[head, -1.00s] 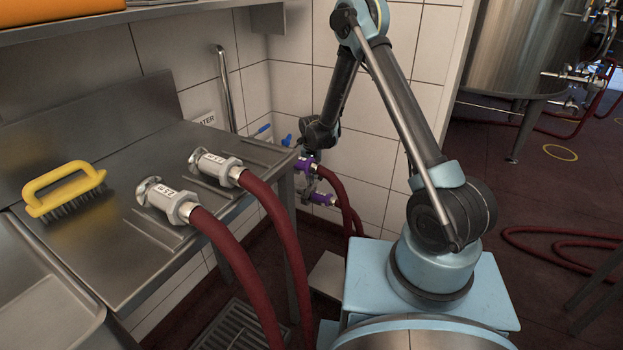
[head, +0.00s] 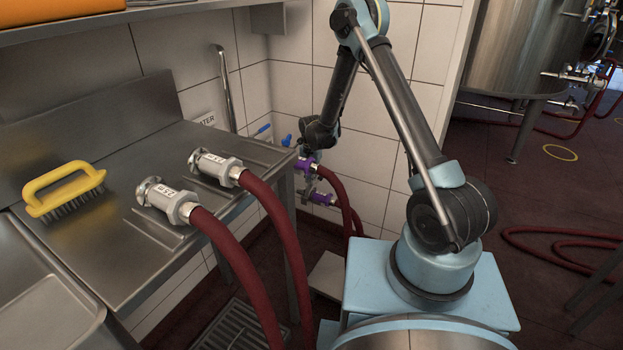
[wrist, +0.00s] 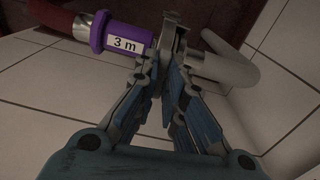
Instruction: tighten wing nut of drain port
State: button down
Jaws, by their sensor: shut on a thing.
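In the wrist view a bright metal clamp with its wing nut (wrist: 173,38) sits at the joint between a purple hose coupling marked "3 m" (wrist: 122,38) and a grey pipe (wrist: 225,68). My gripper (wrist: 163,66) is shut on the wing nut, its fingertips close together on it. The fingers hide part of the nut. In the head view the upper purple coupling (head: 308,165) is low by the wall corner, just under my wrist. My fingers are too small and covered to make out there.
A second purple coupling (head: 323,199) hangs just below. Blue valve handles (head: 263,129) are near the wall. Two hoses with metal couplings (head: 217,168) lie on the steel counter (head: 130,250), beside a yellow brush (head: 64,190). Dark red hoses hang in front.

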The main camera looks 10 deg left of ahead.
jog(key=shift+w, duration=0.1)
jog(key=c, duration=1.7)
grip_release()
jog(key=shift+n, duration=0.3)
